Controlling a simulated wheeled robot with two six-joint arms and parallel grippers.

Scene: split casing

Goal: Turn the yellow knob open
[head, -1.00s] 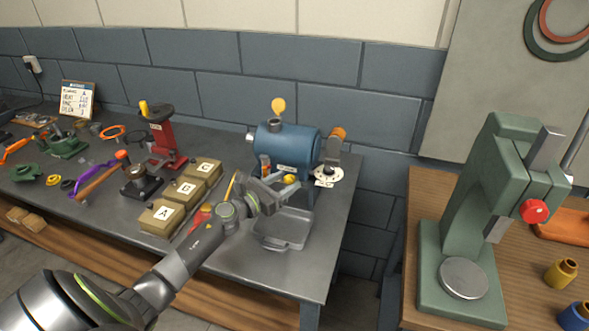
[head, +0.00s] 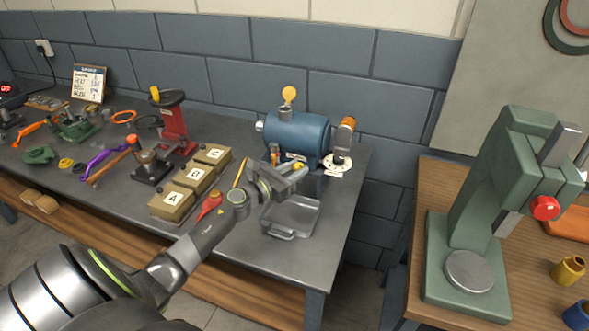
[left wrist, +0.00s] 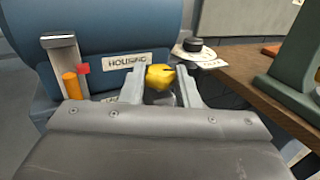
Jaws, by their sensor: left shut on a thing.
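The blue cylindrical housing (head: 297,135) stands at the back right of the grey bench, labelled HOUSING in the left wrist view (left wrist: 100,35). The yellow knob (left wrist: 160,77) is low on the front of it, and a bit of it shows in the head view (head: 298,166). My left gripper (left wrist: 161,84) has one finger on each side of the knob and is shut on it. In the head view my left gripper (head: 293,174) reaches the housing's front over the grey tray. The knob's underside is hidden. My right gripper is in neither view.
The grey tray (head: 283,235) sits below my left gripper. Boxes A (head: 172,207), B and C stand left of it. A white round dial plate (head: 338,165) is right of the housing. A green press (head: 465,235) stands on the wooden table at right.

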